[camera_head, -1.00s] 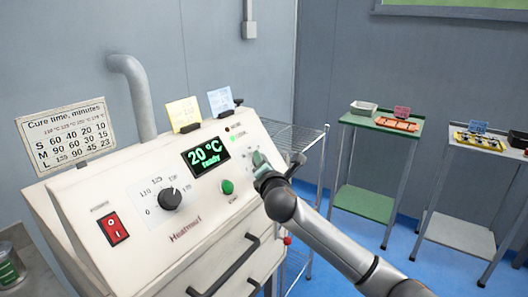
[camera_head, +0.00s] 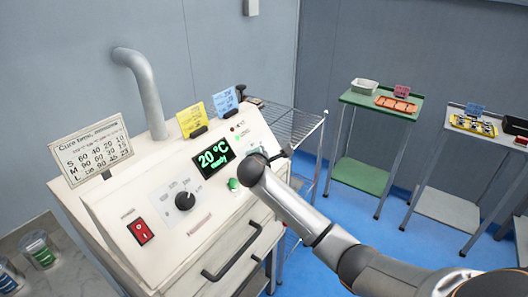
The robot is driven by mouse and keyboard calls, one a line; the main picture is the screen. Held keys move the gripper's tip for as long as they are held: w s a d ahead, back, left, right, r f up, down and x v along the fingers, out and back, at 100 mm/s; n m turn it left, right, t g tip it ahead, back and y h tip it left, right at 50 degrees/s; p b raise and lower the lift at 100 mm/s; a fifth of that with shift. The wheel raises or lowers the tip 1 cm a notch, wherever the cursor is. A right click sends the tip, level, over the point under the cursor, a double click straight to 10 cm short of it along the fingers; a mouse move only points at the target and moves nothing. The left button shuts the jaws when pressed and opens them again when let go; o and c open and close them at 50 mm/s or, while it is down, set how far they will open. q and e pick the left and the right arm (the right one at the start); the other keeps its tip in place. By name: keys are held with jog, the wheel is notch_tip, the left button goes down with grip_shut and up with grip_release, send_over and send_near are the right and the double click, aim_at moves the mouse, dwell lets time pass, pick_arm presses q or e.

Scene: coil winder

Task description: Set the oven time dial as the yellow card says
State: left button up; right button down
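The oven panel (camera_head: 205,230) is cream, with a green display (camera_head: 213,158) reading 20 °C and "ready". The yellow card (camera_head: 191,119) stands clipped on top of the oven; its writing is too small to read. A black dial (camera_head: 185,201) with a printed scale sits left of centre. My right arm reaches to the panel's right end, where its gripper (camera_head: 262,160) is at the place of another dial. The arm hides most of that dial and the fingertips, so I cannot tell whether they hold it. My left gripper is not in view.
A blue card (camera_head: 225,102) stands beside the yellow one. A cure-time chart (camera_head: 92,150) stands at the oven's left. A red switch (camera_head: 140,231) and green button (camera_head: 233,184) are on the panel. A green stand (camera_head: 382,104) and a grey stand (camera_head: 455,133) are at right.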

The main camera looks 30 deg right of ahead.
dwell(0.4)
jog(key=shift+c, duration=1.9)
grip_release()
jog(key=v, duration=1.2)
jog(key=shift+a+r, duration=0.2)
jog(key=shift+s, duration=0.1)
